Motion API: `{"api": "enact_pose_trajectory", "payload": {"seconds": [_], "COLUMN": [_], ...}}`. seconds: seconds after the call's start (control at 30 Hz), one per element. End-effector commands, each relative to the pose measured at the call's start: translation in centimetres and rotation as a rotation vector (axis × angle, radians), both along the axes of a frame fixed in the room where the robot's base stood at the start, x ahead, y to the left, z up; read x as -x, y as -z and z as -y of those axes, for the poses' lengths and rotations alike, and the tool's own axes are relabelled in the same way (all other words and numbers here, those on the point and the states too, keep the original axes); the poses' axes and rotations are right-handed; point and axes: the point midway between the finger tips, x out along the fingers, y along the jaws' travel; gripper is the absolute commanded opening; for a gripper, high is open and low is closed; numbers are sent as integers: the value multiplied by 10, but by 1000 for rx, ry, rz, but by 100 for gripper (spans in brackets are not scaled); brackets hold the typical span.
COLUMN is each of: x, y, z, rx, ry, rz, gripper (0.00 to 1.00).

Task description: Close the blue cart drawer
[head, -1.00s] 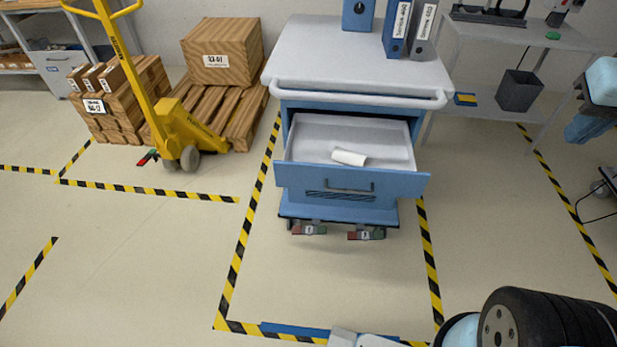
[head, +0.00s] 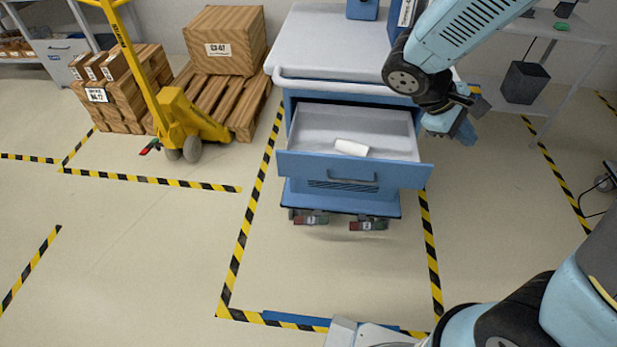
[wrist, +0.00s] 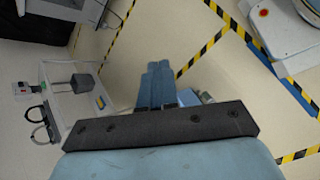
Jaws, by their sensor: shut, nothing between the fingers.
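The blue cart (head: 330,88) with a pale grey top stands inside the yellow-black floor marking. Its top drawer (head: 310,163) is pulled well out toward me, and a white roll-shaped item (head: 351,147) lies inside it. The drawer's blue front has a dark bar handle (head: 351,176). My gripper (head: 466,132) is shut and empty, to the right of the cart and drawer, apart from the drawer front. It shows from behind as blue fingers in the wrist view (wrist: 156,85). My arm hides the right part of the cart top.
A yellow pallet jack (head: 180,120) and wooden boxes on a pallet (head: 226,48) stand to the left. A dark bin (head: 524,82) sits on a grey table's lower shelf at the right. The floor in front of the drawer is clear.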

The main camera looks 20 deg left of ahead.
Motion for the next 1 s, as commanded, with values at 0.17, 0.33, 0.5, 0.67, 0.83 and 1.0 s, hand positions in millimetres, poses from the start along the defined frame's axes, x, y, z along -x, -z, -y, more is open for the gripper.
{"api": "enact_pose_trajectory", "payload": {"seconds": [0.17, 0.33, 0.5, 0.67, 0.83, 1.0], "x": [-8, -12, -8, 2, 20, 47], "y": [31, 59, 90, 122, 158, 198], "z": [-39, -79, -122, -164, -207, -248], "rx": [176, 338, 493, 634, 776, 911], "ry": [-190, -376, -572, -762, -972, -1187], "rz": [-21, -18, 3, 36, 86, 146], "gripper": [0, 0, 0, 0, 0, 0]}}
